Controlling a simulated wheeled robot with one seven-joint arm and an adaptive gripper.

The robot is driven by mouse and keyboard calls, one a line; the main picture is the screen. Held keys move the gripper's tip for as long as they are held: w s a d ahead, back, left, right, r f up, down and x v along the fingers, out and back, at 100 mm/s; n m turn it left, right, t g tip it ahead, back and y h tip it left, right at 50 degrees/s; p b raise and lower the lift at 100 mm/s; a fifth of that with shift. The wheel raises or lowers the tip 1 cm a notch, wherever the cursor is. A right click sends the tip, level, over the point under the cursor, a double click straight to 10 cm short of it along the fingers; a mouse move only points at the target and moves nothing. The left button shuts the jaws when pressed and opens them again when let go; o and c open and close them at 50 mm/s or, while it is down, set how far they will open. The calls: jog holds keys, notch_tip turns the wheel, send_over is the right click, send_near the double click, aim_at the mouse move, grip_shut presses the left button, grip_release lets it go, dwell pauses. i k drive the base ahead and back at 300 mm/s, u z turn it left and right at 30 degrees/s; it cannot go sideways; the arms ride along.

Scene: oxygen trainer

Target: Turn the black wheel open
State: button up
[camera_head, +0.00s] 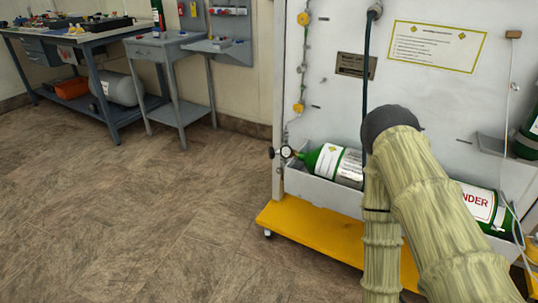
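A small black knob (271,153), which looks like the black wheel, sticks out at the left end of a green and white oxygen cylinder (328,160). A round gauge (286,151) with a pale face sits between the knob and the cylinder neck. The cylinder lies on its side in a pale trough on the trainer panel. My arm, in a beige sleeve, rises in front of the panel to the right of the knob and covers part of the trough. My gripper is not visible. How far the wheel is turned cannot be told.
A yellow base plate (310,233) juts out under the white panel (333,103). A second cylinder (481,204) lies to the right behind my arm. A hose (366,60) hangs down the panel. Workbenches stand at the back left. The floor left of the trainer is clear.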

aim_at(271, 152)
jog(key=k, duration=1.05)
jog(key=u, duration=0.95)
jog(key=i, duration=1.35)
jog(key=z, duration=0.3)
